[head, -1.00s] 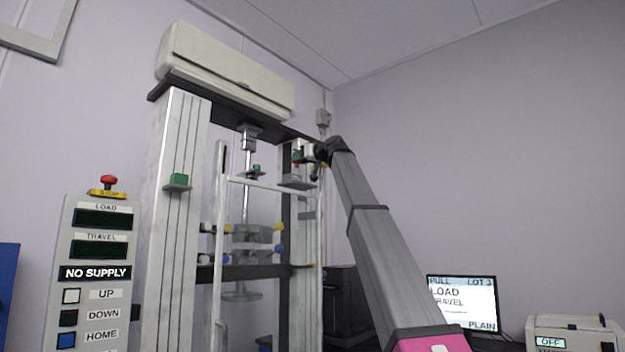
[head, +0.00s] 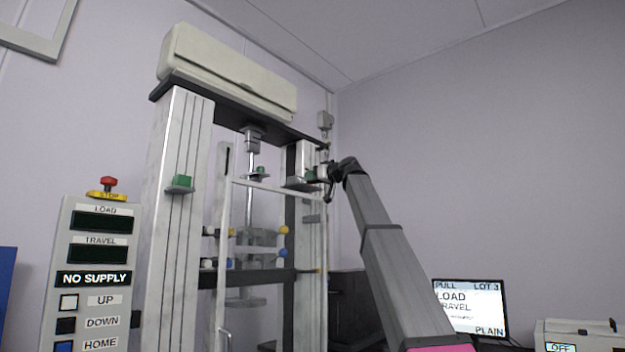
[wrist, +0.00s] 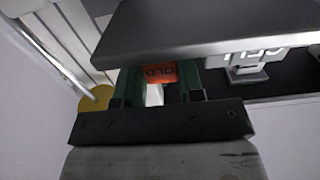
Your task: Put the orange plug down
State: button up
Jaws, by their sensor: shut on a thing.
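The orange plug (wrist: 160,73), with dark lettering that seems to read "OLD", shows in the wrist view between the green fingers of my gripper (wrist: 160,88). My gripper is shut on it. A broad grey plate (wrist: 205,28) hides the view beyond the plug. In the head view my gripper (head: 316,174) is at the upper part of the machine's right column, beside a small bracket (head: 301,184). I cannot make out the plug there, nor whether it touches a surface.
The tall test frame (head: 178,225) has a thin guard frame (head: 228,250) in front. Its control panel (head: 95,270) reads "NO SUPPLY". A monitor (head: 468,305) and a boxy device (head: 580,335) stand at the lower right. Open space lies right of my arm.

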jog(key=shift+f, duration=0.15)
jog(key=o, duration=0.6)
jog(key=shift+o, duration=0.2)
jog(key=shift+s+d+r, duration=0.1)
jog(key=shift+r, duration=0.1)
jog(key=v, duration=1.1)
jog(key=shift+s+d, duration=0.3)
jog(key=shift+f, duration=0.1)
